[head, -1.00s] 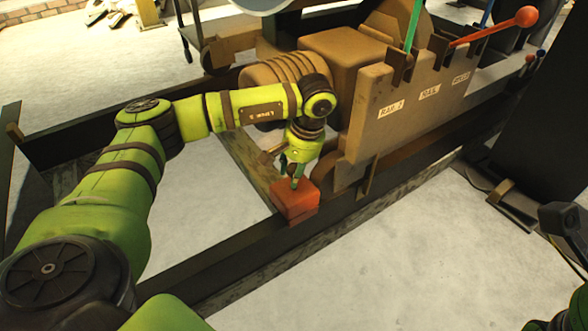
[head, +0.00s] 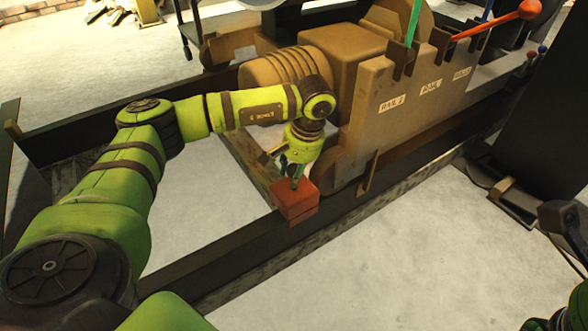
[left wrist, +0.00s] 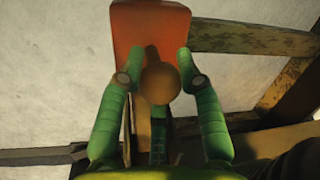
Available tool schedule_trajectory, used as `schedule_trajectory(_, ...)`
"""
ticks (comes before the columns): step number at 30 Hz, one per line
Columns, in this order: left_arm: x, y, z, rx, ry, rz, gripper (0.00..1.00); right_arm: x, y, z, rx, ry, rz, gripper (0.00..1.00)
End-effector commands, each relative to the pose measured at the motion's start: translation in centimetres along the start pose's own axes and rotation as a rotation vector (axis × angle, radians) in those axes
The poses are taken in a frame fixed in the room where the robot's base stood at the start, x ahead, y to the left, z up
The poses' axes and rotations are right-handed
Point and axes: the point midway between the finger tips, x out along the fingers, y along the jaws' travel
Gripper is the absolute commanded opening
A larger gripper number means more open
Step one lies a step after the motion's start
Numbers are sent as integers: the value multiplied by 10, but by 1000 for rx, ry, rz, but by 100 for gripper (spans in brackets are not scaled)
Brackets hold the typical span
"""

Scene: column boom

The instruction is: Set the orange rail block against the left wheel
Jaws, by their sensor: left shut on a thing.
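The orange rail block (head: 296,206) is at the dark near rail, just left of the left wheel (head: 327,168) of the tan carriage. I cannot tell whether the block touches the wheel or rests fully on the rail. My left gripper (head: 294,181) points down from above and is shut on the block. In the left wrist view the green fingers (left wrist: 158,85) close on either side of the block's upright stem, under a round brown knob (left wrist: 160,82). The orange block (left wrist: 150,25) shows beyond them.
The tan carriage (head: 385,125), with levers on top, stands close to the right of the gripper. The near rail (head: 225,255) runs diagonally, with a wooden crosspiece (head: 245,155) behind the block. A dark post (head: 530,130) stands at right. Pale floor in front is clear.

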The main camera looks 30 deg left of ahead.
Motion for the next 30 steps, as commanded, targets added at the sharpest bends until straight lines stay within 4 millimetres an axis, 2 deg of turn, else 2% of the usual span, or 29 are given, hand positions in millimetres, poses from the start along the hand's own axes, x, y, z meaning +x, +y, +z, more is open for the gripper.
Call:
schedule_trajectory(19,2,1,-1,-1,3,1,0,-3,0,1,0,-3,5,0)
schedule_trajectory(30,11,2,-1,-1,3,1,0,-7,0,0,0,0,1,0)
